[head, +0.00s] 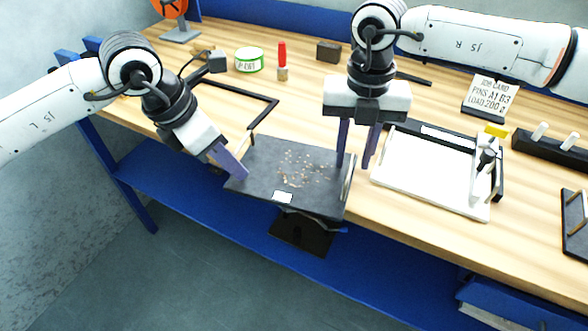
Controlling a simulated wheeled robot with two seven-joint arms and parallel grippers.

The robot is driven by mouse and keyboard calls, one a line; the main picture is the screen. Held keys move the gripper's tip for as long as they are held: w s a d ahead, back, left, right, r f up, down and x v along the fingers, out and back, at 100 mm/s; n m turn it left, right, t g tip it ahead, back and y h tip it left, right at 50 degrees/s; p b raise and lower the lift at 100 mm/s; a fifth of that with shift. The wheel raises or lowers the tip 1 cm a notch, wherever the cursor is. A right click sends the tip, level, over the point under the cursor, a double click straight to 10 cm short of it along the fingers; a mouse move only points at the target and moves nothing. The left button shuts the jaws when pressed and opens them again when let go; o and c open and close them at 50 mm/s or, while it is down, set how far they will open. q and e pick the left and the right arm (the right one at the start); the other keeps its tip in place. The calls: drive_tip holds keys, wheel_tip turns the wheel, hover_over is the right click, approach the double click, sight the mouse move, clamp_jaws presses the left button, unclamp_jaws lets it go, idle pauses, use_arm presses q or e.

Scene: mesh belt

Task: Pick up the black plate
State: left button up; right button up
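The black plate (262,168) lies at the table's front edge in the head view, its near part reaching out past the edge. Small tan bits are scattered over its middle and a white label sits near its front side. A thin handle-like bar (348,185) runs along its right side. My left gripper (236,170) is at the plate's left side, fingers angled down; the fingers overlap, so their gap is hidden. Contact with the plate cannot be told.
A white board in a dark frame (425,180) lies close to the right. A black open frame (262,97) lies behind the plate. A green-white tin (249,60), a red-handled tool (282,56) and a card sign (490,95) stand farther back. A black support (302,236) shows below the plate.

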use_arm(q)
drive_tip(key=shift+f, duration=0.1)
use_arm(e)
drive_tip(key=shift+f, duration=0.15)
use_arm(q)
drive_tip(key=shift+c, duration=0.4)
use_arm(e)
drive_tip(key=shift+c, duration=0.4)
use_arm(q)
clamp_jaws()
use_arm(e)
clamp_jaws()
